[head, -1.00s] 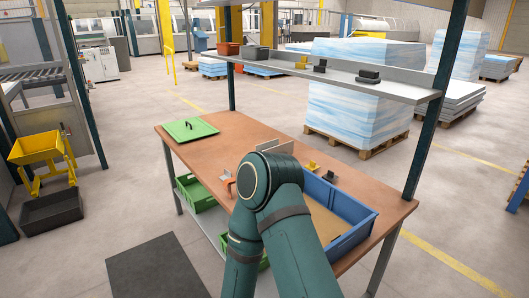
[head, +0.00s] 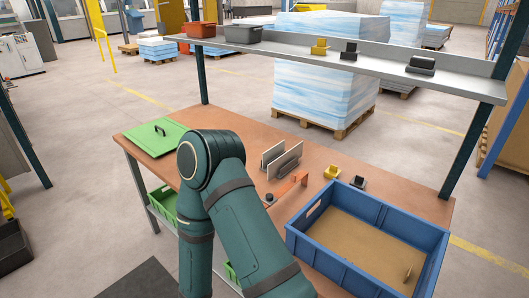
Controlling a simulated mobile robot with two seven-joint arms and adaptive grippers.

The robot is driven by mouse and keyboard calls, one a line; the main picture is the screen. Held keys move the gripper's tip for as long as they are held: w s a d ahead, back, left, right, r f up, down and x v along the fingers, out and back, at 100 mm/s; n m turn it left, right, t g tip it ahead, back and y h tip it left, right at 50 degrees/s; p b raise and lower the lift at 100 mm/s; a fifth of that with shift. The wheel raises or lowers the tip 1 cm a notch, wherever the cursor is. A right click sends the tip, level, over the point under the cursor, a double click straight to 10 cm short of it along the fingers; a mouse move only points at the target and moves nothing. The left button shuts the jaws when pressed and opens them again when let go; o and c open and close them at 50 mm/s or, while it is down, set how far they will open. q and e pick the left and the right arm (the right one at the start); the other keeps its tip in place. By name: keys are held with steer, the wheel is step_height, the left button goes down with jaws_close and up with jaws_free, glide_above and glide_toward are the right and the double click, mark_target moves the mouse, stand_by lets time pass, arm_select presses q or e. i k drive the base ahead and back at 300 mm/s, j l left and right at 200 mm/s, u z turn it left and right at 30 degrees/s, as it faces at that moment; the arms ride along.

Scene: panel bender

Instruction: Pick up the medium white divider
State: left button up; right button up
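The rear one is a pale panel (head: 272,153), and the front one is a grey-white panel (head: 289,161) with a slot-like mark. I cannot tell which is the medium white divider. A small tan upright piece (head: 407,273) stands inside the blue crate (head: 366,208) at its right end. One of my dark green arms rises from the bottom edge and bends left of the panels, covering part of the table. Neither gripper shows; fingers and any held thing are out of sight.
An orange bent strip (head: 290,187) lies before the panels. A yellow block (head: 332,172) and black block (head: 358,182) sit behind the crate. A grey shelf (head: 300,49) with bins and blocks hangs above the table's rear.

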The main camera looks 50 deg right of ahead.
mark_target(273, 168)
steer(key=i, duration=2.9)
steer(key=i+z, duration=0.1)
steer(key=z, duration=0.35)
steer(key=i+z, duration=0.1)
steer(key=z, duration=0.4)
steer(key=j+z, duration=0.1)
steer(key=z, duration=3.55)
steer(key=k+j, duration=0.05)
steer(key=j, duration=0.05)
